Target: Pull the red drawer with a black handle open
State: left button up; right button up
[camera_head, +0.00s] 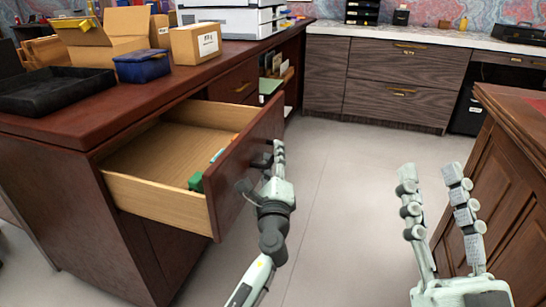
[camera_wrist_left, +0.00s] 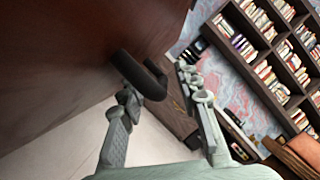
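The red drawer (camera_head: 231,176) is pulled well out of the dark red desk, its pale wooden inside showing. Its black handle (camera_head: 262,160) is on the front panel, partly hidden by my left gripper (camera_head: 263,170). In the left wrist view, the curved black handle (camera_wrist_left: 149,80) lies between the spread fingers of my left gripper (camera_wrist_left: 160,88). It is close to or against the left finger, with a gap to the right finger. My right gripper (camera_head: 430,174) is open and empty over the floor at the right.
A green item (camera_head: 196,182) lies inside the drawer. Boxes (camera_head: 195,43) and a black tray (camera_head: 52,92) stand on the desk (camera_head: 90,130). Clear floor (camera_head: 345,180) lies in front of the drawer. A brown wooden cabinet (camera_head: 500,180) bounds the right side.

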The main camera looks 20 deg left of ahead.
pick_arm(q)
jog(key=v, duration=1.2)
jog(key=shift+d, duration=0.1)
